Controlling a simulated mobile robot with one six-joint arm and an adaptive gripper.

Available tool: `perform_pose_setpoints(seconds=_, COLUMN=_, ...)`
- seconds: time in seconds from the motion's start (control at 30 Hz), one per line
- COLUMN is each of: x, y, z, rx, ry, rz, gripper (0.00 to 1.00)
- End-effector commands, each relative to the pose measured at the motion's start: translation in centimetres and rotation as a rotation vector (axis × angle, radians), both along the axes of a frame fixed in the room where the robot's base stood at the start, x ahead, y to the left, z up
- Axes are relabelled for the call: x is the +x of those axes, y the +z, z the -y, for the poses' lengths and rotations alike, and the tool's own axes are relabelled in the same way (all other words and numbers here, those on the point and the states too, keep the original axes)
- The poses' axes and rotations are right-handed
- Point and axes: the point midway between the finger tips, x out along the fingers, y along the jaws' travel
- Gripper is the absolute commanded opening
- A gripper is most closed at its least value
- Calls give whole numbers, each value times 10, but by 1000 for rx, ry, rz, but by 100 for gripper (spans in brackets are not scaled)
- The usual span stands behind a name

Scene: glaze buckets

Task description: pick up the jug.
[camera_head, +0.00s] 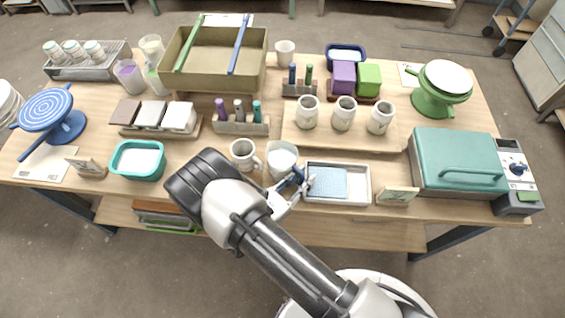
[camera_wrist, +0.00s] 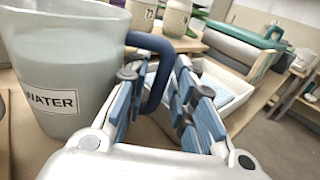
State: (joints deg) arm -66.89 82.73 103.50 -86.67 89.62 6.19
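The jug (camera_head: 282,158) is a pale, translucent vessel standing on the table near its front edge. In the wrist view the jug (camera_wrist: 68,75) fills the left side, with a "WATER" label and a dark blue loop handle (camera_wrist: 161,72). My gripper (camera_head: 297,181) is at the jug's right side, low by the table edge. In the wrist view my gripper (camera_wrist: 160,88) has its blue-padded fingers apart, with the handle's outer bar between them. A gap shows between the handle and the right finger. The handle's lower end is partly hidden by the left finger.
A white mug (camera_head: 242,153) stands just left of the jug. A metal tray (camera_head: 362,185) with a blue cloth lies close to the right of my gripper. A board with several jars (camera_head: 343,115) is behind. A teal-lidded box (camera_head: 458,160) stands further right.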

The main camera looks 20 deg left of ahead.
Motion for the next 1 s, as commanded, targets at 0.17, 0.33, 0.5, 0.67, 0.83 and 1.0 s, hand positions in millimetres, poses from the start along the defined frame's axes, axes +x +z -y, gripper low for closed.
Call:
perform_pose_setpoints(seconds=0.17, x=0, y=0, z=0, rx=0, ry=0, rz=0, gripper=20)
perform_pose_setpoints(seconds=0.33, x=0, y=0, z=0, rx=1, ry=0, rz=0, gripper=9)
perform_pose_setpoints(seconds=0.5, x=0, y=0, z=0, rx=0, ry=0, rz=0, gripper=0)
perform_pose_setpoints(seconds=0.67, x=0, y=0, z=0, rx=-1, ry=0, rz=0, gripper=0)
perform_pose_setpoints(seconds=0.83, x=-1, y=-1, z=0, rx=-3, ry=-1, rz=-4, gripper=0)
perform_pose_setpoints(seconds=1.0, x=-1, y=-1, z=1, rx=-4, ry=-1, rz=-5, gripper=0)
